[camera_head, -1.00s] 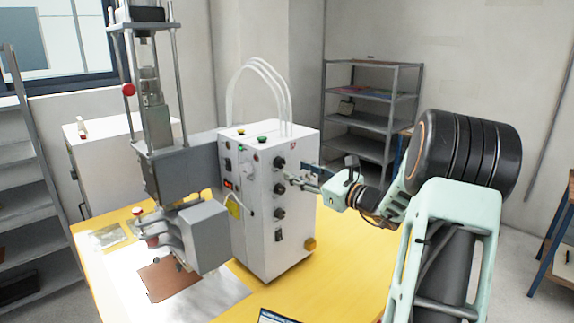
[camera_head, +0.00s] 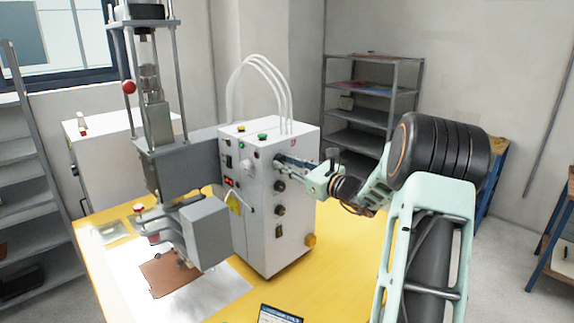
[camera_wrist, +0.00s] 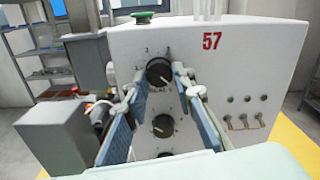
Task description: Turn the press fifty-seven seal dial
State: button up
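The press control box (camera_head: 258,225) is white, and a red 57 shows on its panel (camera_wrist: 245,75) in the wrist view. Its panel has a column of black dials: a top dial (camera_wrist: 158,72) with a white pointer line, a middle dial (camera_wrist: 163,126) and a lower one at the bottom edge. My gripper (camera_wrist: 160,82) is open, with blue-padded fingers on both sides of the top dial in the picture. I cannot tell whether they touch it.
Shelves (camera_head: 365,140) stand behind.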

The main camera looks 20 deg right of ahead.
grip_shut()
jog(key=shift+f+n+b, duration=0.15)
jog(key=shift+n+b, duration=0.15)
jog(key=shift+b, duration=0.45)
jog(key=n+b, duration=0.9)
jog(key=b, duration=1)
jog(key=shift+n, duration=0.4)
jog(key=shift+d+r+b, duration=0.1)
jog(key=shift+r+b, duration=0.15)
jog(key=shift+b, duration=0.1)
jog(key=o, duration=0.9)
grip_release()
